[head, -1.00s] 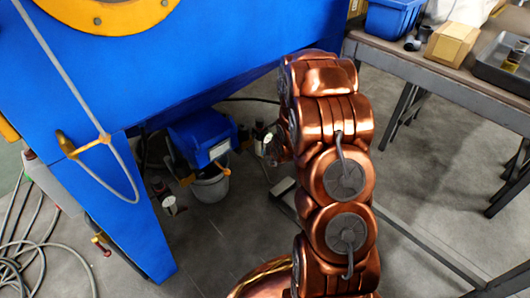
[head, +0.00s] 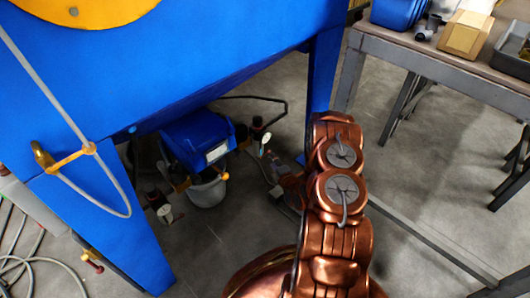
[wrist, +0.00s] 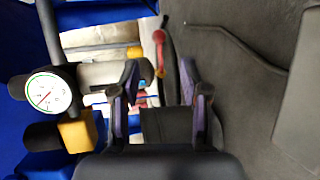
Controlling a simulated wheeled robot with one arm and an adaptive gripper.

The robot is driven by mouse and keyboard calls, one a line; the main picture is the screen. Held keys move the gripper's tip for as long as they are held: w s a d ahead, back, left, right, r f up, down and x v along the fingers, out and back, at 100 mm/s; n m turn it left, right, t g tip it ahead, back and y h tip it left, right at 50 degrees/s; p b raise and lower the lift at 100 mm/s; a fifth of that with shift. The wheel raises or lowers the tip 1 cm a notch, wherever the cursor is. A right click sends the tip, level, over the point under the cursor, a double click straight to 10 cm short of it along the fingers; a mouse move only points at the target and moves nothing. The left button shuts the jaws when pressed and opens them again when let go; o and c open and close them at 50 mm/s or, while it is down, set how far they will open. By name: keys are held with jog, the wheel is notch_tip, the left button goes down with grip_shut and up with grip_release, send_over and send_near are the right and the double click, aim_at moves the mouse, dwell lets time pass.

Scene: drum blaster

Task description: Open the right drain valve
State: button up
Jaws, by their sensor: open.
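A small red lever (wrist: 158,42), which looks like the right drain valve's handle, shows in the wrist view beside pipework with yellow parts. My gripper (wrist: 160,78) is open, its two dark fingers pointing toward the lever. The lever's red end lies in the picture between the fingertips and looks farther ahead; I see no contact. A round white gauge (wrist: 46,95) and a yellow block (wrist: 77,132) sit left of the fingers. In the head view my arm reaches low under the blue machine (head: 190,60), and the lever cannot be made out clearly there.
A blue unit (head: 197,140) with a grey pot (head: 207,190) beneath it stands under the machine, left of my arm. The machine's blue leg (head: 321,75) rises behind the arm. A workbench (head: 430,58) stands at the right. Hoses (head: 30,262) lie on the floor at left.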

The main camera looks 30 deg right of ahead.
aim_at(267, 152)
jog(key=shift+d+f, duration=0.1)
jog(key=shift+f, duration=0.05)
jog(key=b+x, duration=0.3)
jog(key=x, duration=0.4)
jog(key=shift+w, duration=0.4)
grip_shut()
